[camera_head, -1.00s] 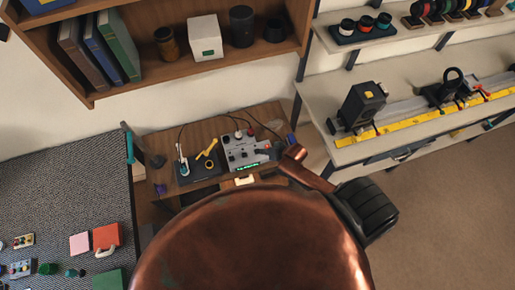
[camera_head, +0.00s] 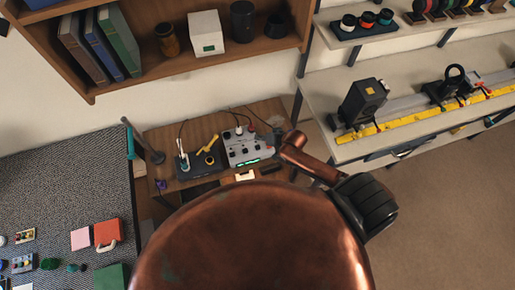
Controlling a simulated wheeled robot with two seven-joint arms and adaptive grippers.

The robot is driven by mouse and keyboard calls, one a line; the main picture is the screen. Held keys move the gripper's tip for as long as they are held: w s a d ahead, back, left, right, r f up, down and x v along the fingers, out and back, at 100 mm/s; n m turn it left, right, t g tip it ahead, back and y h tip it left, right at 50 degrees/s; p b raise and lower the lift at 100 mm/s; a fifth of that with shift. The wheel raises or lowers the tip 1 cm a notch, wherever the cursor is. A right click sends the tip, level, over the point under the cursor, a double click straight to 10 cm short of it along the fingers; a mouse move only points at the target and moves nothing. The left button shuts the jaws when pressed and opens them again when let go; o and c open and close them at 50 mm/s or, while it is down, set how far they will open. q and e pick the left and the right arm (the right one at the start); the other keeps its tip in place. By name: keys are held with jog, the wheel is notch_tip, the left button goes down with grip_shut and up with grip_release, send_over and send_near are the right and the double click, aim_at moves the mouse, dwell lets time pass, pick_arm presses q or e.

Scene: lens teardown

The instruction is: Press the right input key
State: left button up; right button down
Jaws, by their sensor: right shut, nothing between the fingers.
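A grey control box (camera_head: 248,149) with a lit green display (camera_head: 247,162), knobs and plugged cables stands on the small wooden desk. The right input key is too small to make out; I cannot tell where on the box it is. My right gripper (camera_head: 271,141) is small and dark, at the end of my copper-coloured arm. It is shut and empty, at the right end of the box in the picture. I cannot tell whether it touches the box. My left gripper is not in view.
A dark mat with a yellow tool (camera_head: 209,144) lies left of the box. A pale block (camera_head: 244,175) is at the desk's front edge. A shelf (camera_head: 200,75) hangs above, and a bench with a yellow rail (camera_head: 400,122) stands at right.

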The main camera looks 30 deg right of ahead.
jog(key=b, duration=0.6)
send_over(259, 148)
notch_tip(259, 148, down, 6)
jog(key=shift+w+f, duration=0.1)
jog(key=shift+f, duration=0.55)
jog(key=shift+f, duration=0.15)
dwell(0.4)
jog(key=shift+f, duration=0.25)
jog(key=shift+f, duration=0.45)
dwell(0.6)
dwell(0.4)
jog(key=shift+r+p, duration=0.85)
